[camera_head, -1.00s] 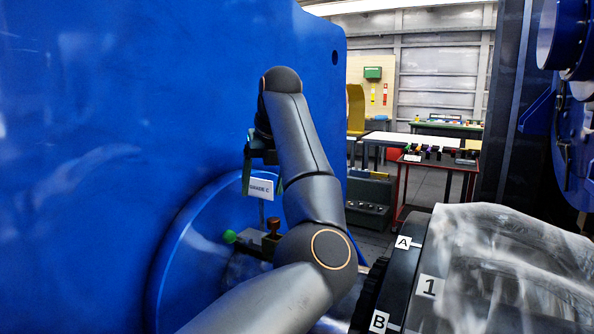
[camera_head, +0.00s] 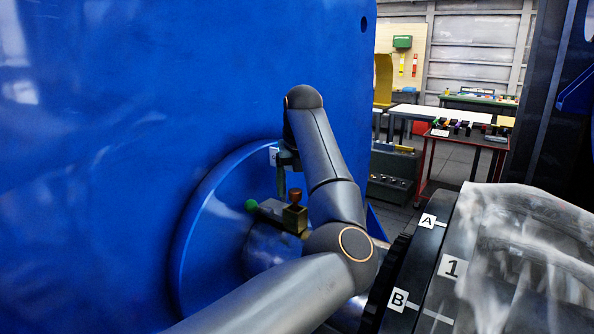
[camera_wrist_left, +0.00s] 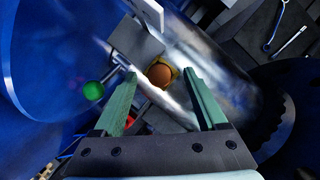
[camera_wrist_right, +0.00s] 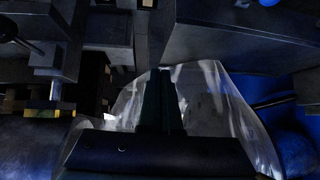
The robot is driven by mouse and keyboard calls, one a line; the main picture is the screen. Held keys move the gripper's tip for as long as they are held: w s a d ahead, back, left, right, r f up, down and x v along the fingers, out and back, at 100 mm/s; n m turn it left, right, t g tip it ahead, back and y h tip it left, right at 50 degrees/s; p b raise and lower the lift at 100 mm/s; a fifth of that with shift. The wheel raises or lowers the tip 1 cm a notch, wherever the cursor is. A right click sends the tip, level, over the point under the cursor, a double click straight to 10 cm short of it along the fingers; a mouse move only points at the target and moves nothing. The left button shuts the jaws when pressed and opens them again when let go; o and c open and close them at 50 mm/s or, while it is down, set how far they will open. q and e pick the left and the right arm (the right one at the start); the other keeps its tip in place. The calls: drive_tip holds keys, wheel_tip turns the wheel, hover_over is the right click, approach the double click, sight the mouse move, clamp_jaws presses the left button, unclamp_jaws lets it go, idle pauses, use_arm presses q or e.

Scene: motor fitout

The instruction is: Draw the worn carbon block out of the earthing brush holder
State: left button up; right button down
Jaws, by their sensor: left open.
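The earthing brush holder is a small brass-coloured box (camera_head: 295,218) with a brown rounded knob (camera_head: 295,195) on top, beside the shaft at the blue round housing. A green ball-ended lever (camera_head: 251,204) is at its left. My left gripper (camera_head: 282,185) is open just above the holder, pointing down. In the left wrist view the brown knob (camera_wrist_left: 160,75) lies between the open fingers (camera_wrist_left: 164,78), apart from both, with the green ball (camera_wrist_left: 93,90) to the left. No separate carbon block can be made out. My right gripper (camera_wrist_right: 160,75) appears shut and empty.
A large blue wall (camera_head: 120,120) stands behind the holder. A white plate (camera_wrist_left: 148,14) is near the left fingers. A red-framed cart (camera_head: 465,140) stands farther back.

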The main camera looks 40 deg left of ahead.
use_arm(q)
drive_tip(key=shift+w+a+f, duration=0.1)
drive_tip(key=shift+a+f, duration=0.05)
drive_tip(key=shift+f, duration=0.25)
clamp_jaws()
idle(0.4)
